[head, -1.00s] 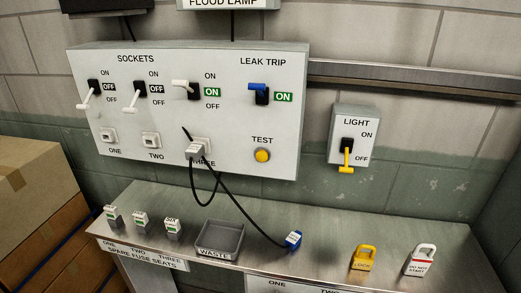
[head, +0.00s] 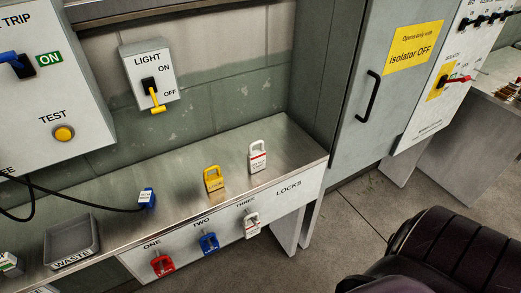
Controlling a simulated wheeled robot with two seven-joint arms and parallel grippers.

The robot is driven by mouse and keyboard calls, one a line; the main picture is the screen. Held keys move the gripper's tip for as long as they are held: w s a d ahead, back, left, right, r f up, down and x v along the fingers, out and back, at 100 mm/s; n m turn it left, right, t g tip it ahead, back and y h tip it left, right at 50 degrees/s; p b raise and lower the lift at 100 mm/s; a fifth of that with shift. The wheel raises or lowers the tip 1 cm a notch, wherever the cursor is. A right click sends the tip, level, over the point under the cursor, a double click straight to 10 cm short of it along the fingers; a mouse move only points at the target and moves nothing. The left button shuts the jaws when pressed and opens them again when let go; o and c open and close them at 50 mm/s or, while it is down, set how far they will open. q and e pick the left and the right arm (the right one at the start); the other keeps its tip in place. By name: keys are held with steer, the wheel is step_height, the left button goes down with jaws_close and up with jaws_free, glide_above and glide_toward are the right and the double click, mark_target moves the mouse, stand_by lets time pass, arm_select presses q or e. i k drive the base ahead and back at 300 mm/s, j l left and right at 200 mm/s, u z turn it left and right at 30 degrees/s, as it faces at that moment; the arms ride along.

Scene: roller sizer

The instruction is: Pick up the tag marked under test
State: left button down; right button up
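I cannot read the words "under test" on anything in view. A yellow padlock (head: 213,179) stands on the metal shelf (head: 180,175). A white padlock-shaped piece with a red stripe (head: 257,158) stands to its right; its small print is hard to read now. Below, on the front panel marked LOCKS, hang a red lock (head: 162,265), a blue lock (head: 209,243) and a white lock (head: 251,224), under ONE, TWO and THREE. Neither of my grippers is in view.
A blue plug (head: 147,198) on a black cable and a grey WASTE tray (head: 71,240) are on the shelf. A grey cabinet (head: 385,90) with a yellow isolator sign stands right. Floor between is clear.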

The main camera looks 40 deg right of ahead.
mark_target(249, 230)
steer(key=z, duration=1.05)
